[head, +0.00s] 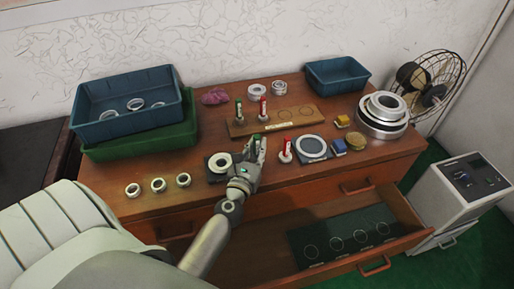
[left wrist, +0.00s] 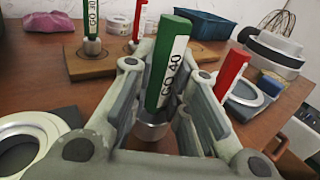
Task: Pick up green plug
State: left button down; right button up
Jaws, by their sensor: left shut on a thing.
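The green plug (left wrist: 170,60), marked "GO 40", stands upright between the fingers of my left gripper (left wrist: 172,85) in the left wrist view. Its metal lower end shows below the fingers. In the head view my left gripper (head: 254,148) is over the front middle of the table and mostly hides this plug. The gripper is shut on it; I cannot tell whether its base touches the table. Another green plug (head: 238,111), marked "GO 30" in the left wrist view (left wrist: 91,20), stands on a wooden board (head: 302,121). My right gripper is not in view.
A red plug (head: 285,152) stands just right of my left gripper, beside a grey disc pad (head: 312,148). A ring on a dark pad (head: 217,176) lies close left. Blue bin (head: 104,126) and green bin (head: 150,142) are stacked left. An open drawer (head: 322,279) juts out in front.

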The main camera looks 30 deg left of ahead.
pick_arm(q)
notch_tip(320, 180, up, 3)
jog(key=shift+f+p, duration=0.2)
jog(key=shift+p, duration=0.65)
jog(key=s+r+p, duration=0.1)
jog(key=r, duration=0.1)
jog(key=s+d+r+p, duration=0.1)
jog(key=s+r+p, duration=0.1)
jog(key=s+d+r+p, duration=0.1)
jog(key=r+p, duration=0.1)
jog(key=shift+s+d+r, duration=0.15)
jog(key=shift+s, duration=0.05)
jog(key=s+d+r+b, duration=0.1)
jog(key=s+d+r, duration=0.2)
jog(key=s, duration=0.5)
jog(key=shift+d+r, duration=0.15)
jog(key=shift+d, duration=0.5)
jog(key=shift+w, duration=0.1)
